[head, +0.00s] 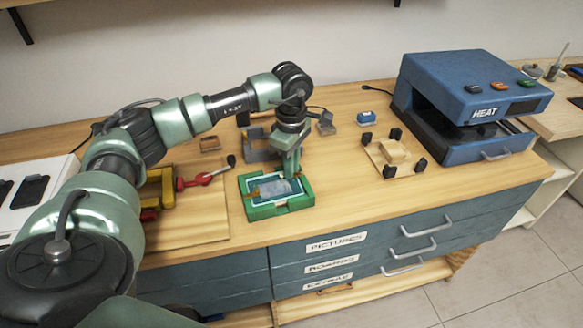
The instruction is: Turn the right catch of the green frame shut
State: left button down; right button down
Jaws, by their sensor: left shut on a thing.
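The green frame (283,208) lies flat near the front edge of the wooden counter, with a grey-blue picture (278,190) inside it. A small brown catch (254,193) shows on its left side. My left gripper (294,175) points down at the frame's right side and is shut on the right catch, which is mostly hidden by the fingers. The exact angle of the right catch cannot be told. My right gripper is not in view.
A red-handled clamp (203,179) stands left of the frame. A wooden block with black corner pieces (397,153) and a blue heat press (470,98) are to the right. Counter between frame and block is clear. Drawers (340,245) are below the front edge.

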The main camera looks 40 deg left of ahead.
pick_arm(q)
jog(key=c, duration=1.5)
grip_release()
jog(key=shift+o, duration=0.2)
jog(key=shift+r, duration=0.1)
notch_tip(320, 180, up, 8)
jog(key=shift+f+b, duration=0.15)
jog(key=shift+b, duration=0.5)
jog(key=shift+f, duration=0.1)
